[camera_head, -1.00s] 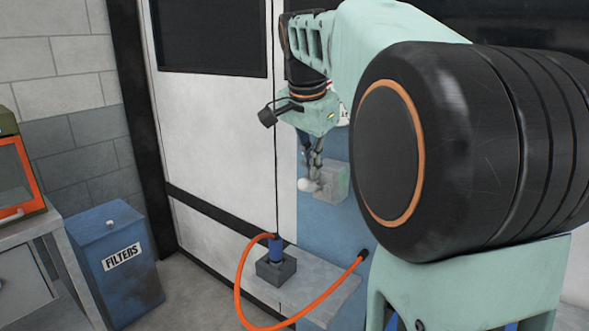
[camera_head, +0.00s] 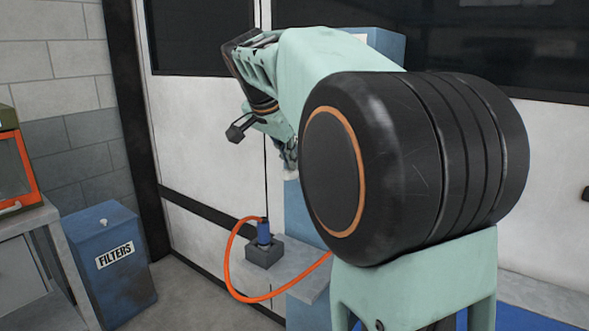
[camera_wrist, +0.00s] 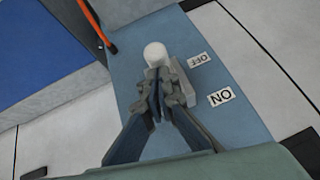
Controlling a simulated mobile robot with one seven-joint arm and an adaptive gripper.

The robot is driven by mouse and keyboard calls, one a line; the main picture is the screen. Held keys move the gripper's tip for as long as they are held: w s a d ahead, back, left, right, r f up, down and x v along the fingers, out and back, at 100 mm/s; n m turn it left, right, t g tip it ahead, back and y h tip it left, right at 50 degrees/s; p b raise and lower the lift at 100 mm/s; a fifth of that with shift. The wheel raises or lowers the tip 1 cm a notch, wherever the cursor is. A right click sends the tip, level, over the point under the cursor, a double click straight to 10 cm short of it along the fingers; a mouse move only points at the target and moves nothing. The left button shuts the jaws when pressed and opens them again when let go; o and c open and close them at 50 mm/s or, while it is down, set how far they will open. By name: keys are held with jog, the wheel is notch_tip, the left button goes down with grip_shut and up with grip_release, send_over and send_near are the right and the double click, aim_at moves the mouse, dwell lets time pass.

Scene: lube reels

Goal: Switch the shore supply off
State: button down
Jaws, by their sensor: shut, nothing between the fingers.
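The shore supply switch shows in the wrist view as a grey box (camera_wrist: 207,98) on a blue panel (camera_wrist: 128,62), with a white round knob (camera_wrist: 155,51). An OFF label (camera_wrist: 199,60) and an ON label (camera_wrist: 220,97) sit to the right of the box. The knob appears level with the OFF label, but the fingers hide its lever, so I cannot tell its exact setting. My gripper (camera_wrist: 156,76) is shut and empty, its tips close to the knob; contact is unclear. In the head view the knob (camera_head: 290,173) shows just below my gripper.
An orange cable (camera_head: 231,264) loops from a blue plug (camera_head: 264,233) in a grey socket block (camera_head: 264,252) on a ledge (camera_head: 305,283) below my arm. A blue FILTERS bin (camera_head: 122,280) and a bench (camera_head: 45,217) stand left. Floor shows between bin and ledge.

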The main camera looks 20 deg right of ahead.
aim_at(287, 179)
jog(key=f+b, duration=0.1)
jog(key=b, duration=0.1)
jog(key=f+t+h+b, duration=0.1)
jog(key=b, duration=0.1)
jog(key=shift+s+a+f+b, duration=0.1)
jog(key=shift+s+a+b, duration=0.1)
jog(key=shift+a+b, duration=0.15)
jog(key=h+b, duration=0.1)
jog(key=b, duration=0.1)
jog(key=f+t+h+b, duration=0.1)
jog(key=b, duration=0.2)
jog(key=shift+s+a+f, duration=0.2)
jog(key=shift+a, duration=0.15)
jog(key=b, duration=0.2)
jog(key=shift+s+f+b, duration=0.1)
jog(key=shift+f+b, duration=0.15)
jog(key=shift+b, duration=0.05)
jog(key=shift+r+p, duration=0.6)
jog(key=shift+r, duration=0.2)
